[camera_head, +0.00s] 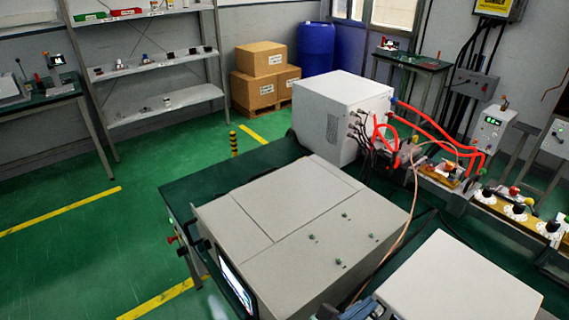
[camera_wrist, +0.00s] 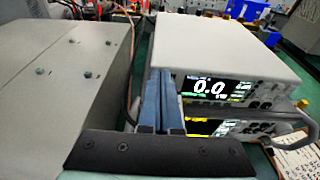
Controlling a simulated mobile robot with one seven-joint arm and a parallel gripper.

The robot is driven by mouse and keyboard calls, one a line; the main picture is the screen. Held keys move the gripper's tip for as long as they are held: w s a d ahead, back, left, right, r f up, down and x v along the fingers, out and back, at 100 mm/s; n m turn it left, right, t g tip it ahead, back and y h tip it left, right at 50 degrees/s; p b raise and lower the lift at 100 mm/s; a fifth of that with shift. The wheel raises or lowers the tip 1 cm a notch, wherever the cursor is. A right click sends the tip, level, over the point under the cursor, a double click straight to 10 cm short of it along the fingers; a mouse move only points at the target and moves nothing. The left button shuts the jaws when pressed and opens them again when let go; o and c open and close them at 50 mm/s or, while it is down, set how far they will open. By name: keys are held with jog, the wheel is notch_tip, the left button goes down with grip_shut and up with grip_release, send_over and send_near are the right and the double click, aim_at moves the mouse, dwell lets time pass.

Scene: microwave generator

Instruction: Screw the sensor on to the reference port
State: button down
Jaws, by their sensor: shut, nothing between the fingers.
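My gripper (camera_wrist: 163,75) is in the wrist view, its blue fingers closed together with nothing between them. The fingers stand in front of the left side of a white instrument (camera_wrist: 205,42), whose lit display (camera_wrist: 210,88) reads about 0.0. A second instrument with a lit display (camera_wrist: 210,127) is directly below it. Small knobs and connectors (camera_wrist: 265,105) are on the upper front panel, but I cannot tell which is the reference port. I cannot make out the sensor. A thin copper-coloured cable (camera_wrist: 129,65) runs behind the fingers; a similar cable shows in the head view (camera_head: 408,215).
A large grey cabinet (camera_head: 300,215) stands left of a white box top (camera_head: 460,285), with a narrow gap between. Behind are a white unit (camera_head: 335,105) and red hoses (camera_head: 440,130). A grey handle (camera_wrist: 285,135) juts from the instruments' right side, near a paper (camera_wrist: 297,157).

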jog(key=shift+s+d+f, duration=0.1)
jog(key=shift+d+f, duration=0.1)
jog(key=shift+f, duration=0.2)
dwell(0.8)
jog(key=shift+s+d+r+p, duration=0.1)
jog(key=shift+s+d+p, duration=0.45)
jog(key=shift+p, duration=0.95)
jog(key=shift+s+d+f+p, duration=0.1)
jog(key=shift+s+f+p, duration=0.15)
jog(key=shift+s+p, duration=0.2)
jog(key=shift+r, duration=0.15)
jog(key=shift+d+r+p, duration=0.1)
jog(key=shift+r+p, duration=0.2)
jog(key=shift+p, duration=0.3)
jog(key=shift+a+f+p+v, duration=0.1)
jog(key=shift+f+p+v, duration=0.15)
jog(key=shift+v, duration=0.75)
jog(key=shift+a+f+p+v, duration=0.1)
jog(key=shift+p+v, duration=0.2)
jog(key=shift+v, duration=0.7)
jog(key=shift+a+f+p+v, duration=0.1)
jog(key=shift+f+p+v, duration=0.15)
jog(key=shift+v, duration=0.7)
jog(key=shift+w+d+r, duration=0.1)
